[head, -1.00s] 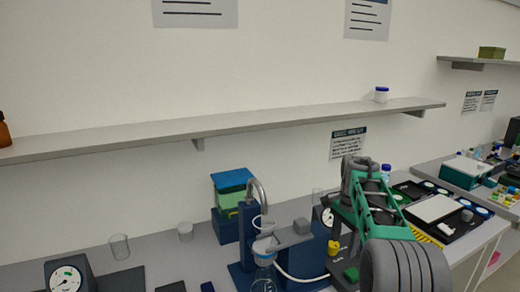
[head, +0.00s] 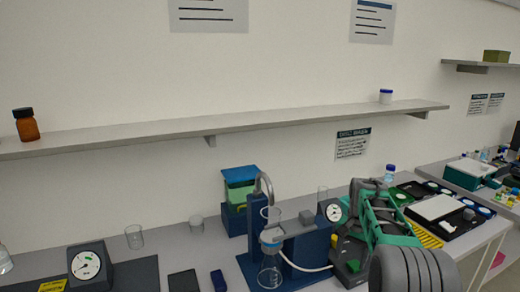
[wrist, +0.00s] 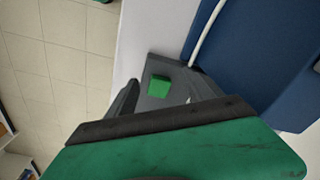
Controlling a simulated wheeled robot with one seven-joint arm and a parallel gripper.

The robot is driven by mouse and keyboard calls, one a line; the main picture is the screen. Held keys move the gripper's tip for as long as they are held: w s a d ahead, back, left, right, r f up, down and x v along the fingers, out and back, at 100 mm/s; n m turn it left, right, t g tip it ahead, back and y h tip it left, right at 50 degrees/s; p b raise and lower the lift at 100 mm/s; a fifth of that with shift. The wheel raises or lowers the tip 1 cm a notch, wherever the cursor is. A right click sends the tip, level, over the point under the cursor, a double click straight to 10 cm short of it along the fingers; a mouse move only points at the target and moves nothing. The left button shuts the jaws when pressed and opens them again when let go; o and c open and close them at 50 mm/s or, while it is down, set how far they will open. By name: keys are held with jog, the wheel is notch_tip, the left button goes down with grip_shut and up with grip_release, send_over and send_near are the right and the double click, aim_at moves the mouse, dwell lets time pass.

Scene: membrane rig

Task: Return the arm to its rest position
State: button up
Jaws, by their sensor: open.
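My gripper (head: 372,212), dark grey with green links, shows at the lower right of the head view, with my ribbed arm below it. It is open, and I see nothing held in it. It appears in front of and above a dark unit with a green button (head: 353,265), right of the filtration rig. In the wrist view a green part of my gripper with a black edge (wrist: 180,145) fills the bottom, and the green button (wrist: 158,87) shows beyond it. The fingertips are not clearly distinguishable.
The filtration rig with a glass funnel (head: 272,226) and flask (head: 269,275) stands left of my gripper, with a white tube. A gauge (head: 88,264) stands at the left. Black trays (head: 462,222) lie at the right. A shelf (head: 240,124) runs along the wall above.

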jog(key=s+f+n, duration=0.1)
jog(key=s+f, duration=0.1)
jog(key=s+a+f+n+g, duration=0.1)
jog(key=s+f, duration=0.1)
jog(key=f, duration=0.1)
jog(key=s+f+n, duration=0.1)
jog(key=s+f, duration=0.1)
jog(key=s, duration=0.1)
jog(key=shift+a+f, duration=0.2)
jog(key=shift+a, duration=0.1)
jog(key=s+a+r+n, duration=0.1)
jog(key=s+a+r, duration=0.15)
jog(key=s, duration=0.55)
jog(key=s+a+r+n+t, duration=0.15)
jog(key=s+a, duration=0.25)
jog(key=s, duration=0.4)
jog(key=s+a+r+n, duration=0.1)
jog(key=s+a, duration=0.2)
jog(key=s, duration=0.4)
notch_tip(320, 180, up, 7)
jog(key=w+a+n+t, duration=0.1)
jog(key=a+t, duration=0.1)
jog(key=t, duration=0.1)
jog(key=shift+r, duration=0.2)
jog(key=shift+w, duration=0.1)
